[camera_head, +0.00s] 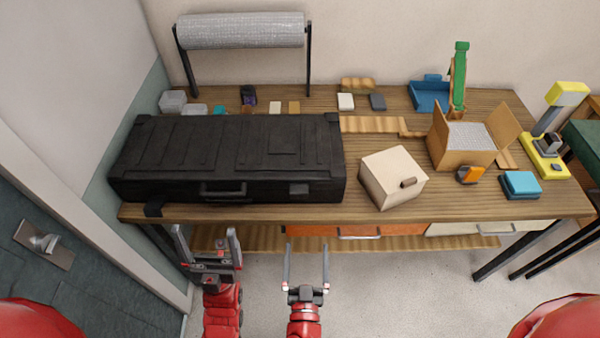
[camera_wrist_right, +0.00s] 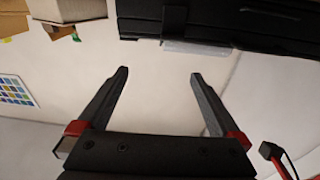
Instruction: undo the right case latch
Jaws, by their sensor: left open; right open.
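The long black case (camera_head: 225,150) lies closed on the left part of the wooden table, its front side facing me. The right latch (camera_head: 299,188) is a small dark grey plate on that front side, right of the handle (camera_head: 223,190). My right gripper (camera_head: 306,250) is open and empty, in front of the table, below the right latch in the picture. In the right wrist view its fingers (camera_wrist_right: 158,75) are spread, apart from the case (camera_wrist_right: 220,20). My left gripper (camera_head: 206,240) is open and empty, left of it.
A cream box (camera_head: 393,178) stands just right of the case. An open cardboard box (camera_head: 465,140), a blue block (camera_head: 520,184) and a yellow device (camera_head: 548,150) stand further right. A wrap roll (camera_head: 240,30) is behind the case. Drawers (camera_head: 345,231) sit under the tabletop.

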